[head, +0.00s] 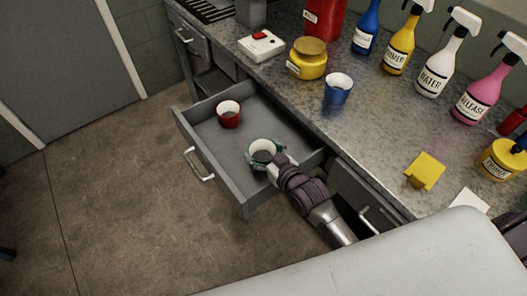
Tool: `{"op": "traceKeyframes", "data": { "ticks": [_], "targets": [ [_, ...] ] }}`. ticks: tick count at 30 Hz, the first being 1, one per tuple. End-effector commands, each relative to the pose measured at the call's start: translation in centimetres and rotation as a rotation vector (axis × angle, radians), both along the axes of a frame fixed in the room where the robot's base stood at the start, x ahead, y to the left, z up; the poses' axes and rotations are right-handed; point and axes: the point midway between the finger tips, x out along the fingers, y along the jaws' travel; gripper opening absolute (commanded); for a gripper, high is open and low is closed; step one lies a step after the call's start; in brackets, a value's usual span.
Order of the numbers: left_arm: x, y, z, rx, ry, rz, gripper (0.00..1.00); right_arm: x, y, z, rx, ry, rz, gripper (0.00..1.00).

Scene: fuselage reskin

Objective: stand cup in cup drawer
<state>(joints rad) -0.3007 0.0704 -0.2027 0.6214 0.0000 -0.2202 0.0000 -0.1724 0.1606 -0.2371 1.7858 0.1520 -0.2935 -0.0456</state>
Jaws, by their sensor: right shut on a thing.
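The open cup drawer (215,158) is pulled out from the grey bench, with its handle (200,165) on the front. A red cup (229,114) stands upright inside toward the back left. My right gripper (266,155) reaches into the drawer from the lower right, shut around a pale cup (262,149) with a light rim. That cup is upright; whether its base touches the drawer floor I cannot tell. A blue cup (338,90) stands upright on the bench top near its front edge. My left gripper is not in view.
Several spray bottles, including a white one (434,67), line the back of the bench. A yellow jar (308,60) and a white box (261,45) stand behind the drawer. The drawer's middle is clear floor.

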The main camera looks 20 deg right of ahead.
Motion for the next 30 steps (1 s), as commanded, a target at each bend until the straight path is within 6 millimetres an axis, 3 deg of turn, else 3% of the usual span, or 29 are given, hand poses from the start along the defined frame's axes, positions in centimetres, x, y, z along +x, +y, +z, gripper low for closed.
{"op": "traceKeyframes", "data": {
  "ticks": [1, 5, 6, 9, 19, 24, 30],
  "targets": [
    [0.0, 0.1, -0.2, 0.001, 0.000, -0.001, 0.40, -0.3, 0.0, -1.0, 0.000, 0.020, -0.001, 0.45],
    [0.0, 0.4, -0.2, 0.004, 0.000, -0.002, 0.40, -0.4, 0.0, -1.4, 0.000, 0.026, 0.000, 0.45],
    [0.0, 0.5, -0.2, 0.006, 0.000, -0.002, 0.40, -0.4, 0.0, -1.5, 0.001, 0.028, 0.000, 0.84],
    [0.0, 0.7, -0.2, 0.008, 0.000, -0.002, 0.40, -0.5, 0.0, -1.6, 0.002, 0.032, 0.000, 1.00],
    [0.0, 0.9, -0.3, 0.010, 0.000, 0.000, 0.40, -0.6, 0.0, -1.7, 0.003, 0.034, 0.000, 1.00],
    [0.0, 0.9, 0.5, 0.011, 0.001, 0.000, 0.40, -0.5, 0.0, -0.1, 0.004, 0.032, -0.001, 1.00],
    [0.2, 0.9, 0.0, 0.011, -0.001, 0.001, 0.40, -4.6, -1.2, 0.9, 0.001, 0.028, 0.000, 1.00]
  ]
}}
